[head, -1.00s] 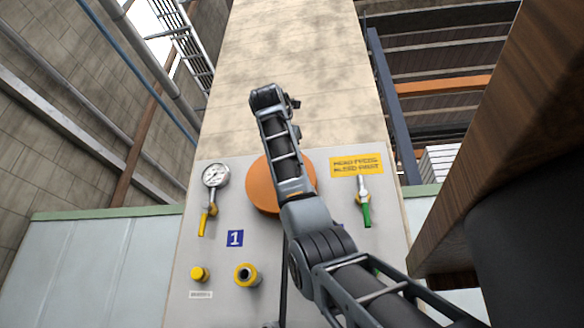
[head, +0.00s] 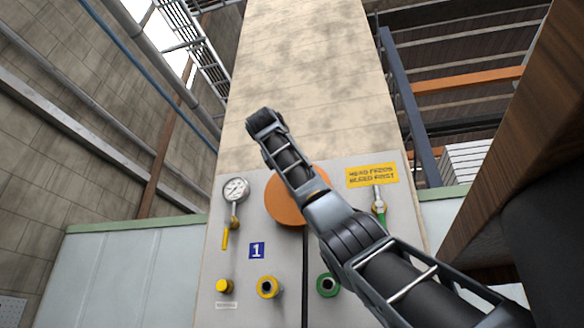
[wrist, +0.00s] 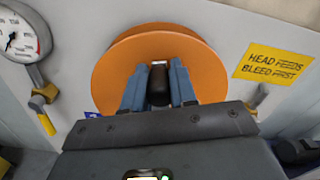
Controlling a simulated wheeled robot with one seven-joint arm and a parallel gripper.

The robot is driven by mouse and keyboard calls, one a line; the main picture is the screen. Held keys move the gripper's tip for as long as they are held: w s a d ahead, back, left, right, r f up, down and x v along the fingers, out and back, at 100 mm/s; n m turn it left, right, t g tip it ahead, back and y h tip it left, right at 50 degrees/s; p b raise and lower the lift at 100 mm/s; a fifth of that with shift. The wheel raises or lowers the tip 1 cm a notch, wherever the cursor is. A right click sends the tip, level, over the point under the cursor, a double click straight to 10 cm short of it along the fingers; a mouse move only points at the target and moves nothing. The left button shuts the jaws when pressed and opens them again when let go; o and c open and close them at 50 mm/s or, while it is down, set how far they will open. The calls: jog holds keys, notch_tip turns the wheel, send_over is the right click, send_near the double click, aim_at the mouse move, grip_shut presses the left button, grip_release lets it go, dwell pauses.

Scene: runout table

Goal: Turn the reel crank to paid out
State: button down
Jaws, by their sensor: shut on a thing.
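The orange reel (head: 283,203) is a round disc on the grey panel, partly hidden by my arm in the head view. It also shows in the wrist view (wrist: 112,75), filling the middle. A dark crank knob (wrist: 159,85) stands in front of the reel's face. My gripper (wrist: 160,82) is shut on this knob, one blue-grey finger on each side of it. In the head view the fingers and knob are hidden behind my arm. The crank's arm and any position mark for paid out cannot be made out.
A pressure gauge (head: 236,190) with a yellow lever (head: 225,238) is left of the reel. A yellow sign (head: 372,175) and a green-handled valve (head: 379,208) are at right. Below are a yellow knob (head: 224,286), a yellow-ringed port (head: 268,287) and a green-ringed port (head: 328,284).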

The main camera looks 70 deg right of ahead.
jog(key=shift+w+f, duration=0.15)
jog(key=shift+f, duration=0.15)
jog(key=c, duration=1.1)
grip_release()
jog(key=shift+c, duration=0.2)
jog(key=shift+o, duration=1.2)
jog(key=shift+r, duration=0.15)
